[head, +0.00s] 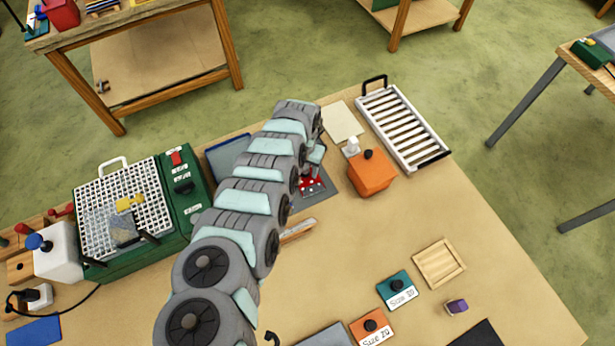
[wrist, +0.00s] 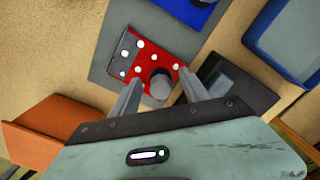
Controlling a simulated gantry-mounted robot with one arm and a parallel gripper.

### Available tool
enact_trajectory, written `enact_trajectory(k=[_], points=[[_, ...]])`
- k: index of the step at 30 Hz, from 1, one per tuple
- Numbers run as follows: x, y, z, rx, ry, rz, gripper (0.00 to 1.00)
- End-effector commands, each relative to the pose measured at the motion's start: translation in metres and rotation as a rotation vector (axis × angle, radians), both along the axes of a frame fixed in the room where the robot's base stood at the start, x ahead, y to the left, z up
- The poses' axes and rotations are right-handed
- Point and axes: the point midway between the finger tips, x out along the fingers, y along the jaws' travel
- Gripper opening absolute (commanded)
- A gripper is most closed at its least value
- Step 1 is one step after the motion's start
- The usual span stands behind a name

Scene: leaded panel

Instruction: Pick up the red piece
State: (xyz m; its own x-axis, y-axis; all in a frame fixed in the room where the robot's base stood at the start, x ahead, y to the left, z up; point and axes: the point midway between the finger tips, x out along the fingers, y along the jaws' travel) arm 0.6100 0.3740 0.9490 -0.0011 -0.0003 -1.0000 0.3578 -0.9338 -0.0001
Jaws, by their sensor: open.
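The red piece (wrist: 150,58) has several white dots and a dark grey part at its left end. It lies on a grey mat (wrist: 100,68) in the wrist view. A dark round knob or cylinder stands at its lower edge, between the fingers. My gripper (wrist: 152,88) is open, its two fingers pointing at the red piece, one toward each side. I cannot tell whether the fingers touch it. In the head view the red piece (head: 313,184) shows only partly, beside the end of my arm, which hides the rest.
An orange block with a black knob (head: 372,174) stands just right of the mat. A white slatted rack (head: 403,127) lies behind it. A blue-rimmed tray (head: 228,155) is left of my arm, near a green machine with a white grid (head: 122,205).

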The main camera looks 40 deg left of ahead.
Motion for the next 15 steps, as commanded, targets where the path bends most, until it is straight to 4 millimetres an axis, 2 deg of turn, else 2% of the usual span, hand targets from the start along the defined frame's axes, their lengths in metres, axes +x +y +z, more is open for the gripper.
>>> enact_trajectory(k=[3, 15], points=[[0.0003, 0.0002, 0.0006, 0.0, -0.001, 0.0, 0.52], [0.0005, 0.0002, 0.0008, 0.0, -0.001, 0.0, 0.19]])
